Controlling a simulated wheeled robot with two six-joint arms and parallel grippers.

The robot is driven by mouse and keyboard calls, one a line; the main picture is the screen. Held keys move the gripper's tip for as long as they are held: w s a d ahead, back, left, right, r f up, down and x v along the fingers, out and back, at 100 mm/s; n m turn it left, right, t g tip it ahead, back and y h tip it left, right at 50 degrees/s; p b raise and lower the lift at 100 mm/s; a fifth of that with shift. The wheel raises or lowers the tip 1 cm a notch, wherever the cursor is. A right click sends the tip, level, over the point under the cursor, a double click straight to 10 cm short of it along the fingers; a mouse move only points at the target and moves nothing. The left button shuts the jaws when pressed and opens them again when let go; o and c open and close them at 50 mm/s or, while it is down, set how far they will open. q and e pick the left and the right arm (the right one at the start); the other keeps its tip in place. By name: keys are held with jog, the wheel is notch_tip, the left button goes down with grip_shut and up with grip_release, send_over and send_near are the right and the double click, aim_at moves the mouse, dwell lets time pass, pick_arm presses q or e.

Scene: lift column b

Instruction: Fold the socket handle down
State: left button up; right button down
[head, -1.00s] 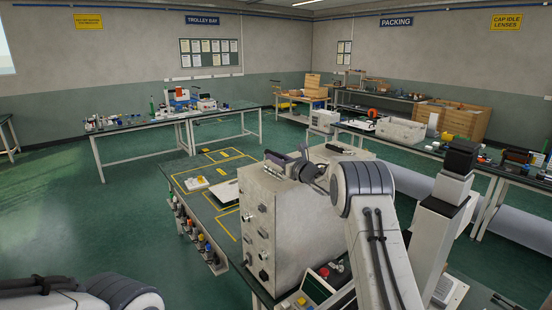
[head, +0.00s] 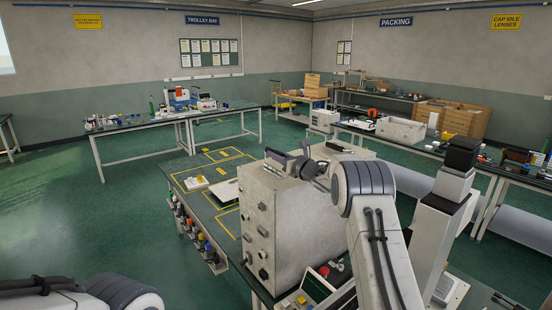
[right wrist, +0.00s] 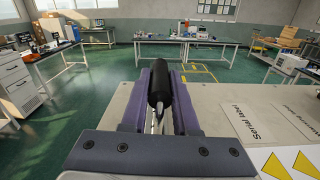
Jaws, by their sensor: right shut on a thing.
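The grey box (head: 310,215) stands on the bench, with several dark sockets or knobs on its left-facing side. My right gripper (head: 276,157) is at the box's upper far-left edge. In the right wrist view, its purple fingers (right wrist: 161,100) are shut on a black rounded handle (right wrist: 159,84) with a thin metal stem. The handle points away from the wrist, beside the box's pale top (right wrist: 235,120). Whatever the stem joins is hidden by the gripper. Only part of my left arm shows at the lower left of the head view; its gripper is out of sight.
The green bench (head: 205,190) has yellow floor-style markings and a white tray-like item left of the box. Several coloured-capped items (head: 201,240) hang along its left edge. A red button (head: 324,271) sits at the front. Open green floor lies to the left.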

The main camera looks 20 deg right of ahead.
jog(key=shift+w+d+f+m+b, duration=0.1)
jog(key=shift+d+f+m+b, duration=0.2)
jog(key=shift+m+b, duration=0.35)
jog(key=shift+w+d+m+b, duration=0.15)
jog(key=shift+d+m+b, duration=0.3)
jog(key=shift+m+b, duration=0.25)
jog(key=shift+w+d+f+m+b, duration=0.15)
jog(key=shift+d+m+b, duration=0.2)
jog(key=shift+m, duration=0.7)
jog(key=shift+w+d+f+m, duration=0.1)
jog(key=shift+d+m, duration=0.25)
jog(key=shift+m, duration=0.35)
jog(key=c, duration=0.7)
grip_release()
jog(key=shift+d, duration=0.1)
